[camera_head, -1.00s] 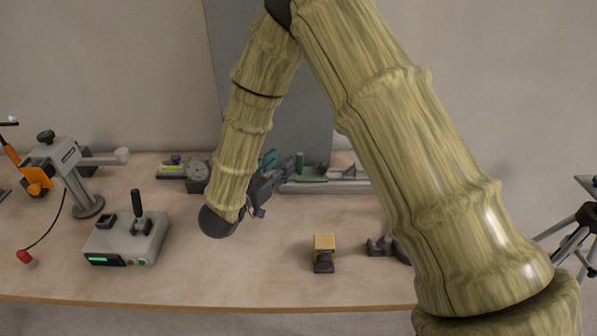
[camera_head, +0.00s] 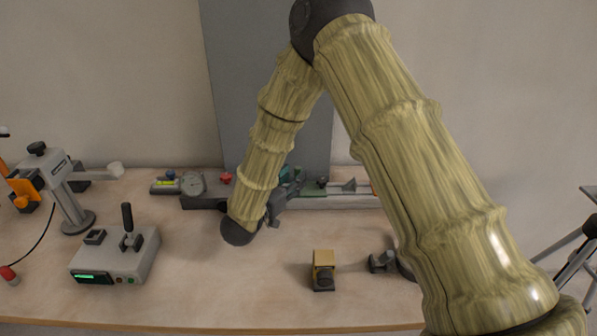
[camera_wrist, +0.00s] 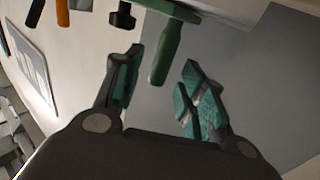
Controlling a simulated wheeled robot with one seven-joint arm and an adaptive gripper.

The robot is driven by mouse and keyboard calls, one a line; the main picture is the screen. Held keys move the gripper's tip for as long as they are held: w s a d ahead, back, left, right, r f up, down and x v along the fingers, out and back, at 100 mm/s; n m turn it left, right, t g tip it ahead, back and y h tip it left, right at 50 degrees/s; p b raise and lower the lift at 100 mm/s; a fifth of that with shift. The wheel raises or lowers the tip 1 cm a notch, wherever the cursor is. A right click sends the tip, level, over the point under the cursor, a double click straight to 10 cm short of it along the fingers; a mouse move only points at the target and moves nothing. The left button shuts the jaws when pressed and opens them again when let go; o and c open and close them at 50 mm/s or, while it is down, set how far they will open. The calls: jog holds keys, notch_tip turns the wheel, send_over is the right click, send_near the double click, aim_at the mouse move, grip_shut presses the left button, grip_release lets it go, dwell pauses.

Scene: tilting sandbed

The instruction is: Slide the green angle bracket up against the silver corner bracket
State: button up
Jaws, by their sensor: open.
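The green angle bracket (camera_wrist: 166,52) shows in the wrist view as an upright green leg joined to a green plate, just beyond my fingertips. In the head view only a green sliver of its base (camera_head: 311,188) shows on the long grey rail; my gripper hides the rest. A small grey angled piece (camera_head: 349,185), seemingly the silver corner bracket, stands on the rail to its right, with a gap between. I cannot pick it out in the wrist view. My gripper (camera_wrist: 160,70) is open, teal-padded fingers apart, with nothing visibly held; it also shows in the head view (camera_head: 287,184).
A dial gauge (camera_head: 192,184) and a red knob (camera_head: 226,178) are left of my gripper. A joystick box (camera_head: 115,256) stands front left. A yellow-topped block (camera_head: 323,270) and a dark fixture (camera_head: 383,261) are at the front. The table between is clear.

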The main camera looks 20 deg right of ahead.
aim_at(296, 175)
jog(key=shift+x, duration=1.7)
grip_shut()
